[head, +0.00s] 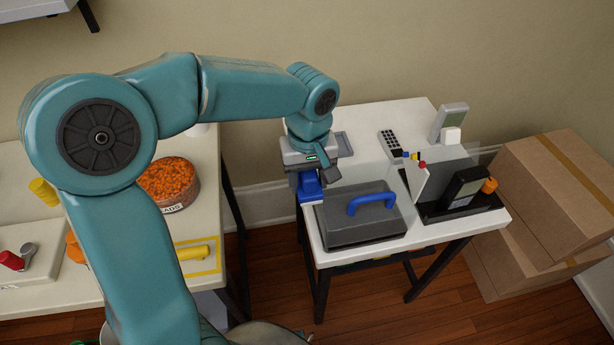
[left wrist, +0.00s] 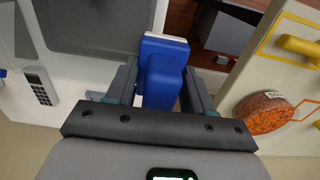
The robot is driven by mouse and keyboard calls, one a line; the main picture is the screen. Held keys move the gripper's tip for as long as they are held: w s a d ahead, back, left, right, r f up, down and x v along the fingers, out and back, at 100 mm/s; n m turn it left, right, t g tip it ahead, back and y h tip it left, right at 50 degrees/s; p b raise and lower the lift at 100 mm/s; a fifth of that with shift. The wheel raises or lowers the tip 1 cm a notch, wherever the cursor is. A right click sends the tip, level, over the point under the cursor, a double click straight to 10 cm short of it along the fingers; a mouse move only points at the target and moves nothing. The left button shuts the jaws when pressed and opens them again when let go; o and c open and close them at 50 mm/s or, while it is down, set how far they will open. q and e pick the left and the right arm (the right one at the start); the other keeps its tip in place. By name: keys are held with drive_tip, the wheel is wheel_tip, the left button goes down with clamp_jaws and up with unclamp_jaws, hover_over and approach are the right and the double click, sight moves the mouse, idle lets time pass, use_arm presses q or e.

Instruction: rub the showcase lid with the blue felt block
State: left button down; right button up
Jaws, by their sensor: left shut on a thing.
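My left gripper (head: 309,172) points down at the left edge of the white right-hand table. It is shut on the blue felt block (head: 310,188), which has a pale layer at its far end; the block also shows between the fingers in the left wrist view (left wrist: 162,80). A flat dark grey lid with a blue handle, seemingly the showcase lid (head: 345,232), lies on the table just in front and to the right. It also shows in the left wrist view (left wrist: 95,25). The block appears beside the lid's back left corner; I cannot tell its height or any contact.
Right of the lid stands a black tray (head: 432,213) with a handheld and clear panes. Cardboard boxes (head: 550,195) flank the table. The left table holds a tub of orange bits (head: 168,180).

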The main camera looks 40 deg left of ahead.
use_arm(q)
drive_tip(key=shift+w+d, duration=0.55)
drive_tip(key=shift+w, duration=0.05)
wheel_tip(320, 180, up, 11)
drive_tip(key=p, duration=0.9)
